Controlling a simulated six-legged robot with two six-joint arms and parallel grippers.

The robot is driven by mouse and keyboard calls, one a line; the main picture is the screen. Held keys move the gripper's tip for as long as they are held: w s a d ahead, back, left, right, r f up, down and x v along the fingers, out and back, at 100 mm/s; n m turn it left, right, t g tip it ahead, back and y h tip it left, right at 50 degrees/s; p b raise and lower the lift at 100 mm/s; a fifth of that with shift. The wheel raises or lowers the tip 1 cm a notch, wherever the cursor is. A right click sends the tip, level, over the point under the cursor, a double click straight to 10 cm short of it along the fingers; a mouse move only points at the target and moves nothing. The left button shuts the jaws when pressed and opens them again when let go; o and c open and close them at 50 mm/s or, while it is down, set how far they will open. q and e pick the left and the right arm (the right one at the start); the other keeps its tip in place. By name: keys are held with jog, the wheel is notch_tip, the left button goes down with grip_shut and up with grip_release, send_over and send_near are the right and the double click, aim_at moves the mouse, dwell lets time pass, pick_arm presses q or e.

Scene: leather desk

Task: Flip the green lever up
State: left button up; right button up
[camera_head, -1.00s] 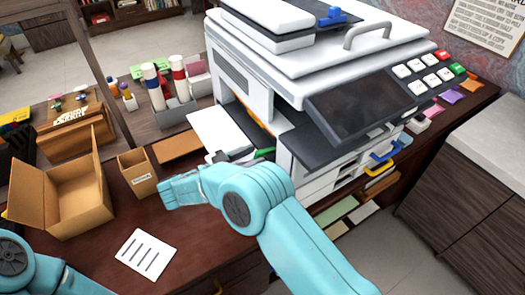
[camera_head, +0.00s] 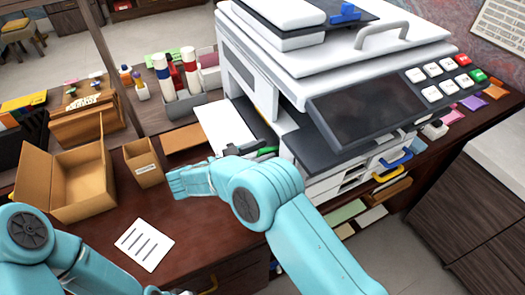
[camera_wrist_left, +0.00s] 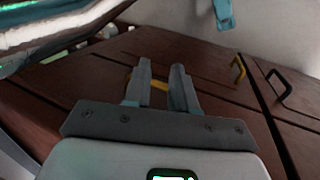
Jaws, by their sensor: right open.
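The green lever (camera_head: 266,151) shows as a small green bar at the left side of the printer (camera_head: 375,110), low beside its paper slot. My right arm reaches in from the lower right. My right gripper (camera_head: 245,151) is open, close to the lever's left end and partly hidden behind my arm. I cannot tell whether it touches the lever. My left gripper (camera_wrist_left: 161,82) is open and empty in the left wrist view, with its fingers apart over the brown desk front. In the head view it is mostly out of frame at the bottom.
An open cardboard box (camera_head: 65,187), a small box (camera_head: 143,163) and a lined paper (camera_head: 144,244) lie on the desk to the left. White paper (camera_head: 222,124) sticks out of the printer. A yellow handle (camera_wrist_left: 160,86) shows beyond my left fingers.

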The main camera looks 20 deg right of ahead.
aim_at(267, 150)
jog(key=shift+c, duration=0.3)
grip_shut()
jog(key=shift+r, duration=0.1)
jog(key=shift+d+r+y+p, duration=0.2)
jog(key=shift+r+y+p, duration=0.55)
jog(key=shift+y+p, duration=0.3)
jog(key=y+p, duration=0.1)
jog(key=r+y+p, duration=0.1)
jog(key=p, duration=0.1)
jog(key=d+g+y+p, duration=0.1)
jog(key=shift+w+r+p, duration=0.1)
jog(key=shift+r+p, duration=0.2)
jog(key=shift+p, duration=0.05)
jog(key=shift+d+y+p, duration=0.2)
jog(key=shift+y+p, duration=0.55)
jog(key=shift+p, duration=0.05)
